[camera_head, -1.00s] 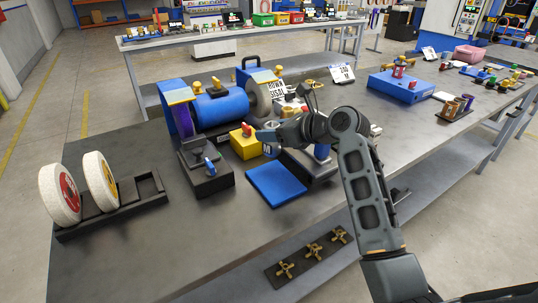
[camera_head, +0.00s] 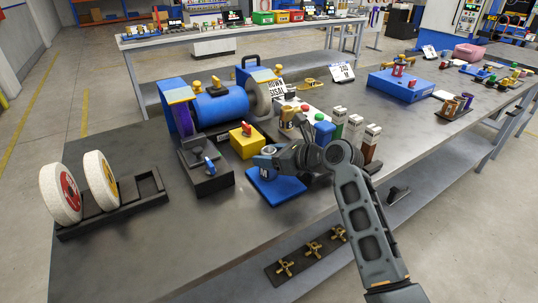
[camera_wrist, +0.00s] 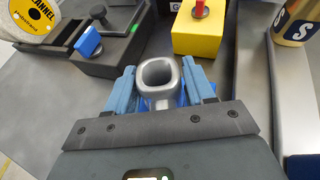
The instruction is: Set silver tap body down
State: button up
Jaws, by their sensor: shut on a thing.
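The silver tap body (camera_wrist: 160,74) shows in the wrist view as a rounded grey metal piece with an open, hollow end facing up. My gripper (camera_wrist: 160,86) is shut on it, with one blue finger on each side. In the head view my gripper (camera_head: 264,163) is low over the blue pad (camera_head: 288,190) on the grey bench. The tap body is small and partly covered by my gripper there. I cannot tell whether it touches the pad.
A yellow box with a red knob (camera_head: 245,142) stands just behind my gripper. A dark block with a blue lever (camera_head: 207,172) is to its left, and several labelled bottles (camera_head: 355,133) to its right. The blue polishing machine (camera_head: 220,107) stands behind.

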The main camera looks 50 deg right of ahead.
jog(key=o, duration=1.5)
jog(key=shift+c, duration=0.2)
jog(key=v, duration=1.2)
